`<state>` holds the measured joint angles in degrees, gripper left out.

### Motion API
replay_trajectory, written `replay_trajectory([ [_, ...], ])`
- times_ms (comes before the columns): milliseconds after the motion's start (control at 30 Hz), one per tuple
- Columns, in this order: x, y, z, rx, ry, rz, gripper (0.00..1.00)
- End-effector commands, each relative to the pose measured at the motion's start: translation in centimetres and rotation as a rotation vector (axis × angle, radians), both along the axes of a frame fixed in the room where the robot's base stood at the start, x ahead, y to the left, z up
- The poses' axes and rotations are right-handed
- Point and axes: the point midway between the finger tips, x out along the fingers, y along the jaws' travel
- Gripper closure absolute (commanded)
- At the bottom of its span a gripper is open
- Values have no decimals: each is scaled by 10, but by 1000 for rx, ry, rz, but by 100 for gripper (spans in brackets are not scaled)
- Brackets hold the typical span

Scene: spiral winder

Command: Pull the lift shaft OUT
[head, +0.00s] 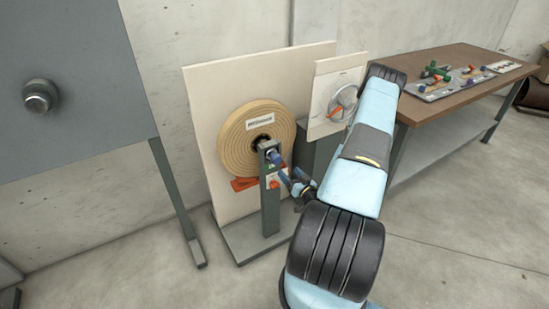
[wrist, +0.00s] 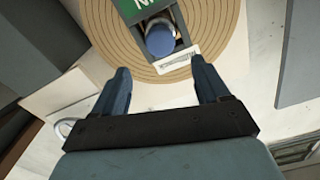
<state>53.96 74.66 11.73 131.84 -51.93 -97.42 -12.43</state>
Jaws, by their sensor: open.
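The lift shaft appears to be the blue-ended shaft (head: 273,156) at the top of the grey post, in front of the tan wound coil (head: 235,140). In the wrist view its round blue end (wrist: 160,40) faces me, beside a green label. My gripper (head: 297,184) is to the right of the post and a little lower than the shaft in the head view. In the wrist view my gripper (wrist: 160,66) is open and empty. The blue end lies ahead of the gap between the fingers, apart from both. The shaft's far part is hidden.
The grey post (head: 270,205) stands on a base plate before a pale board (head: 205,100). An orange part (head: 243,184) sits below the coil. A second panel with a round dial (head: 343,100) is behind my arm. A brown workbench (head: 430,100) holds tools at right.

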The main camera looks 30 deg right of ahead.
Motion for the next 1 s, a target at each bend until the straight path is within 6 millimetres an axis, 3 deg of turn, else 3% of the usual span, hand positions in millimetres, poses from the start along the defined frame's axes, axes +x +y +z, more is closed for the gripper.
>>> replay_trajectory([
  [600, 103, 4, 1, -2, 0, 2, 25],
  [800, 123, 4, 0, -1, 2, 1, 25],
  [1000, 129, 5, 0, 0, 2, 1, 25],
])
